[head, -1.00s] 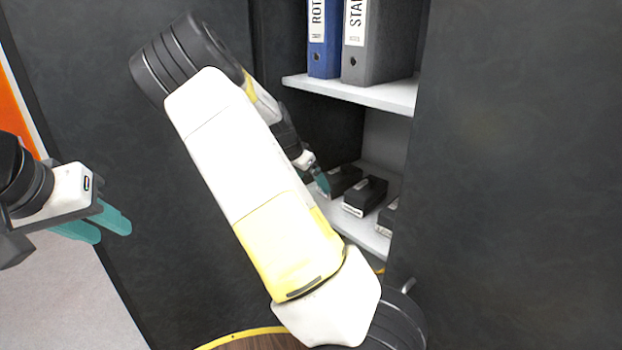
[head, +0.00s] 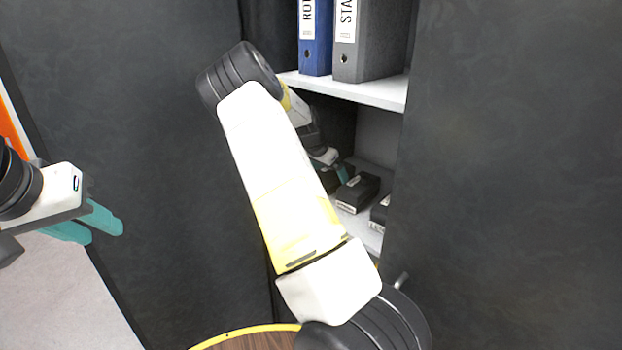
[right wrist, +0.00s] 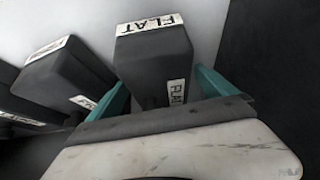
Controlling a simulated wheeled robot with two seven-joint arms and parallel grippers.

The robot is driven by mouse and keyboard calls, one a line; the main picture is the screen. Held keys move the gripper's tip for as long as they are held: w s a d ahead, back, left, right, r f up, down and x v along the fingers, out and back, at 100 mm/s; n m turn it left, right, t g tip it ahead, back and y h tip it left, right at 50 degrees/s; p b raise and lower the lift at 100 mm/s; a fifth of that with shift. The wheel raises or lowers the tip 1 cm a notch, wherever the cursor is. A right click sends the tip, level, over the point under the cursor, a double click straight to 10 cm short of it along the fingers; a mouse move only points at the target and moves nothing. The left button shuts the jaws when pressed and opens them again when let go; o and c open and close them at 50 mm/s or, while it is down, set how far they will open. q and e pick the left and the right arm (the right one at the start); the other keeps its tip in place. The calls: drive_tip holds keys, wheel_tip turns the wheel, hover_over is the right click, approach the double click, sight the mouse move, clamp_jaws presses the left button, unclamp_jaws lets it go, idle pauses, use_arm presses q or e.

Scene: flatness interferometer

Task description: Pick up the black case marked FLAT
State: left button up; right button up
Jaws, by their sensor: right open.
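The black case marked FLAT (right wrist: 150,62) lies on a pale shelf in the right wrist view, with white labels on two of its faces. My right gripper (right wrist: 160,80) is open, with one teal finger on each side of this case; I cannot tell whether either touches it. In the head view, the right gripper (head: 343,173) is partly hidden behind my arm, beside black cases on the lower shelf. Their labels are too small to read there. My left gripper (head: 86,224) is open and empty at the far left.
Other black cases (right wrist: 66,78) lie left of the FLAT case in the right wrist view. The head view shows a lower shelf (head: 362,230) and an upper shelf (head: 375,92) with blue (head: 315,40) and grey (head: 372,42) binders. Dark panels (head: 490,180) flank the narrow opening.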

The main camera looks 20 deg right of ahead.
drive_tip(key=shift+d+f, duration=0.1)
drive_tip(key=shift+f, duration=0.15)
drive_tip(key=c, duration=2)
drive_tip(key=shift+r, duration=0.1)
clamp_jaws()
drive_tip(key=shift+r, duration=0.1)
